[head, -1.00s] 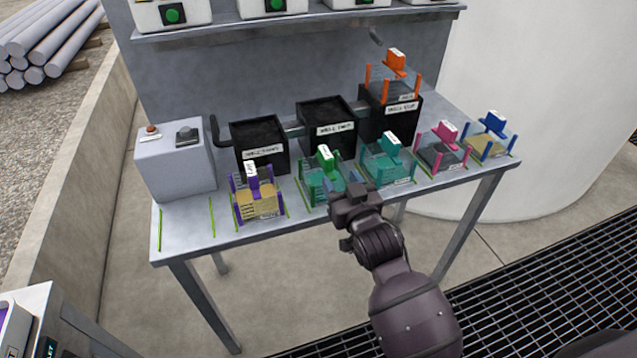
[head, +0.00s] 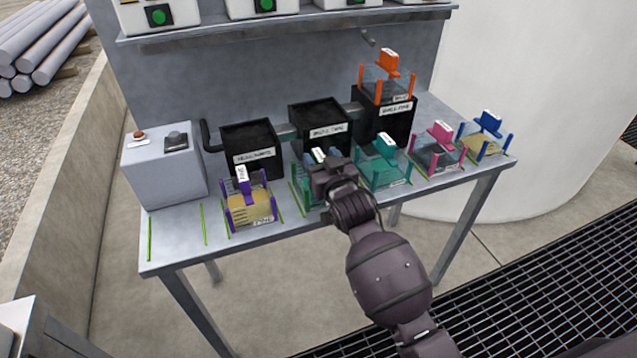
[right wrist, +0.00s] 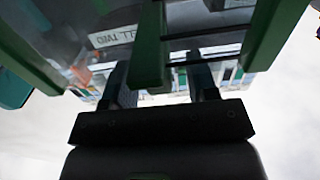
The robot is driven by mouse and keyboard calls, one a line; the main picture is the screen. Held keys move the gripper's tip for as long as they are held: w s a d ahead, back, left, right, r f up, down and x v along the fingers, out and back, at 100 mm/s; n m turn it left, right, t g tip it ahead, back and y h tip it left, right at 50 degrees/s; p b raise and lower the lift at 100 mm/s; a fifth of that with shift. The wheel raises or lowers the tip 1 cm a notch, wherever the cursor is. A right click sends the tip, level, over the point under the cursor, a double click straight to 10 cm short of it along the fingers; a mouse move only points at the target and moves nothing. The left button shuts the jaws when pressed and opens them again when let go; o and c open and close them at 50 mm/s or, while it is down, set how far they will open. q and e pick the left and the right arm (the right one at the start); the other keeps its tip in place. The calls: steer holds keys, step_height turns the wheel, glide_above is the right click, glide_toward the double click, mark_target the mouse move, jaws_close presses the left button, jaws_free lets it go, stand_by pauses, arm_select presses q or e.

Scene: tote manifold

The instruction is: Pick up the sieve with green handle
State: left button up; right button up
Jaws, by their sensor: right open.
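The sieve with green handle (head: 307,188) stands on the table in the row of sieves, between the purple and teal ones. My right arm hides much of it in the head view. My right gripper (head: 323,160) is at its handle. In the right wrist view, the open jaws (right wrist: 160,88) have a green upright part of the sieve (right wrist: 150,55) between them, with a gap on either side. I cannot tell whether a finger touches it. My left gripper is not in view.
Close on the left stands a purple-handled sieve (head: 250,205); on the right a teal-handled one (head: 383,172), then pink (head: 436,152) and blue (head: 487,140). Black boxes (head: 250,140) stand behind, one under an orange sieve (head: 386,80). The table's left front is clear.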

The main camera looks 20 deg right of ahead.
steer(key=shift+w, duration=0.8)
jaws_close()
